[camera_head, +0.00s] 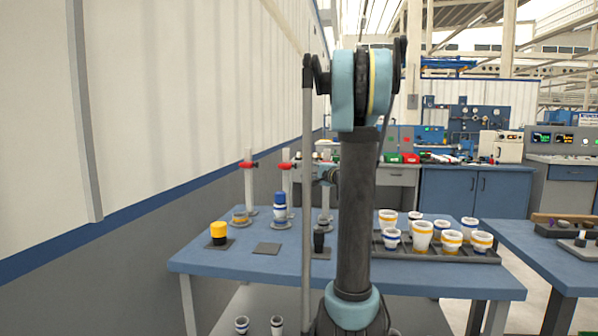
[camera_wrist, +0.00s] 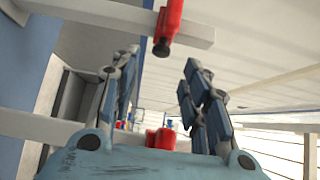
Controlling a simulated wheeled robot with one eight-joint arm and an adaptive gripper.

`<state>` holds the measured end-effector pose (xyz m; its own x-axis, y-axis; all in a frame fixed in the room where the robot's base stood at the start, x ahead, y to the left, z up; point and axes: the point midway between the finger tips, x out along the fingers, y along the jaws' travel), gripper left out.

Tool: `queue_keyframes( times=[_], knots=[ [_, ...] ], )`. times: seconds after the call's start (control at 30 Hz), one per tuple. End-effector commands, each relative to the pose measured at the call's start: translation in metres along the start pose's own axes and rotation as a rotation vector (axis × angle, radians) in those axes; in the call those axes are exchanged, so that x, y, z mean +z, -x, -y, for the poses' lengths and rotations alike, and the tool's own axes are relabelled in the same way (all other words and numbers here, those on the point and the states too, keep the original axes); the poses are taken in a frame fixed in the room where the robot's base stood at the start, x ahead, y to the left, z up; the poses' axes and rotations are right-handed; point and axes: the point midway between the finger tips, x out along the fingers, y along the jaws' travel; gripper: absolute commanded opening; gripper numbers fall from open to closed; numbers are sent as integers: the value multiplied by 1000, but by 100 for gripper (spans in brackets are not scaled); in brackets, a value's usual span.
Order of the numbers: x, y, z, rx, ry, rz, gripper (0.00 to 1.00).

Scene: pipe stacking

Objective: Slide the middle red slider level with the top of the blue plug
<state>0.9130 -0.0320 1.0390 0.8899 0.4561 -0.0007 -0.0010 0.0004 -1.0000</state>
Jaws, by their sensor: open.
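The middle red slider (camera_head: 287,166) sits on a thin pale post, apparently higher than the blue plug. The blue plug (camera_head: 280,198) caps a white, blue-banded pipe stack on the table. Another red slider (camera_head: 249,165) is on the left post. My gripper (camera_head: 326,174) is right of the middle slider, partly hidden by my arm. In the wrist view its fingers (camera_wrist: 162,58) are spread apart. One red slider (camera_wrist: 168,22) shows at the top there, and another red part (camera_wrist: 160,138) shows low between the fingers; I cannot tell which posts these belong to.
The blue table (camera_head: 215,262) carries a yellow-topped piece (camera_head: 218,232), a black piece (camera_head: 319,240) and a dark tray (camera_head: 480,259) of several banded pipes. A wall stands close on the left. My arm hides part of the table middle.

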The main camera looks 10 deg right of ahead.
Motion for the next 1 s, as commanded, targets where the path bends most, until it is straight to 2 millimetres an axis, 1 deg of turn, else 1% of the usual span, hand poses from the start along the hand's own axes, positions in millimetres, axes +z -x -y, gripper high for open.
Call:
queue_keyframes(
  times=[0.03, 0.2, 0.4, 0.6, 0.87, 0.9, 0.97, 1.0],
  knots=[
    [1, -11, 0, 0, 0, 2, 42],
    [1, -39, 0, 0, 0, 2, 42],
    [0, -62, 0, 0, 0, 1, 42],
    [0, -71, 0, 0, 0, -1, 42],
    [0, -72, 0, 0, 0, -1, 42],
    [0, -72, 0, 0, 0, -1, 33],
    [-1, -72, 0, 0, 0, -1, 20],
    [-1, -72, 0, 0, 0, -2, 10]
  ],
)
